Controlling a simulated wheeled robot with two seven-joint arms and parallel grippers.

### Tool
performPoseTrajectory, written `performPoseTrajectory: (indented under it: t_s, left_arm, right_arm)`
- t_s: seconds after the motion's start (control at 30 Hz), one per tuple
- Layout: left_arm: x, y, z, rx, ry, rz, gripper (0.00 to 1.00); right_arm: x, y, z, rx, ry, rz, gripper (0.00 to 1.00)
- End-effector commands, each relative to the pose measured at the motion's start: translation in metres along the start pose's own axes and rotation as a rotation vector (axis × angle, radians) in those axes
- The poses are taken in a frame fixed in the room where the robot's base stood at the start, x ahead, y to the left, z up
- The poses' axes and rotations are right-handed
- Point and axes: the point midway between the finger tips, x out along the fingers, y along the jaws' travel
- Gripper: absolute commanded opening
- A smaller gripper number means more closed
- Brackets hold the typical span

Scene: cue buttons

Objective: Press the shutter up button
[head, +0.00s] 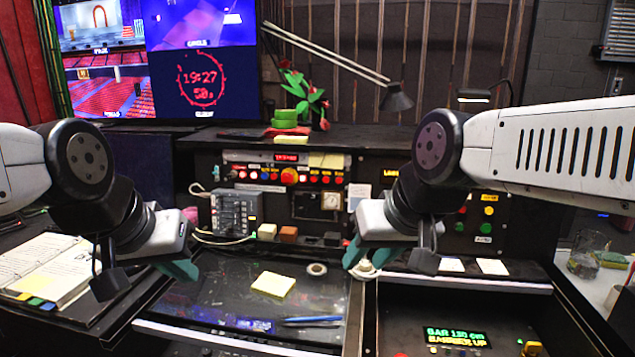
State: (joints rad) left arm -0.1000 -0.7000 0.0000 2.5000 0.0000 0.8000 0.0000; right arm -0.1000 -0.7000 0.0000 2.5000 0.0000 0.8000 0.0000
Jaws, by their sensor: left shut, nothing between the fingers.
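No label reading "shutter" is legible, so I cannot tell which button is the shutter up button. The back console carries a row of small lit buttons (312,179) around a large red button (289,176). The right panel has green (489,198), yellow (488,211) and red buttons, partly hidden by my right arm. My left gripper (180,268) is shut and empty, above the desk's left side. My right gripper (357,254) points down near the middle of the desk, in front of the console. Its finger opening is unclear. Neither gripper visibly touches a button.
A yellow note pad (273,285) and blue pens (311,321) lie on the dark desk. A grey switch box (235,212) stands behind. An open binder (52,268) lies left. A lower-right display (456,337) reads BAR 130 cm, BARRIER UP. A glass (587,254) stands far right.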

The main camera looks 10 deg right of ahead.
Motion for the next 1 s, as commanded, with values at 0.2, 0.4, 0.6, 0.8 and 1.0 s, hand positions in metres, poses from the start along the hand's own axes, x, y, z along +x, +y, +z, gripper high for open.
performPoseTrajectory:
  t_s: [0.2,0.4,0.6,0.8,1.0]
  left_arm:
    - [0.0,0.0,0.0,0.0,0.0,0.0,0.0]
    - [0.0,0.0,0.0,0.0,0.0,0.0,0.0]
    - [0.0,0.0,0.0,0.0,0.0,0.0,0.0]
    - [0.0,0.0,0.0,0.0,0.0,0.0,0.0]
    - [0.0,0.0,0.0,0.0,0.0,0.0,0.0]
  right_arm:
    - [0.0,0.0,0.0,0.0,0.0,0.0,0.0]
    - [0.0,0.0,0.0,0.0,0.0,0.0,0.0]
    - [0.0,0.0,0.0,0.0,0.0,0.0,0.0]
    - [0.0,0.0,0.0,0.0,0.0,0.0,0.0]
    - [0.0,0.0,0.0,0.0,0.0,0.0,0.0]
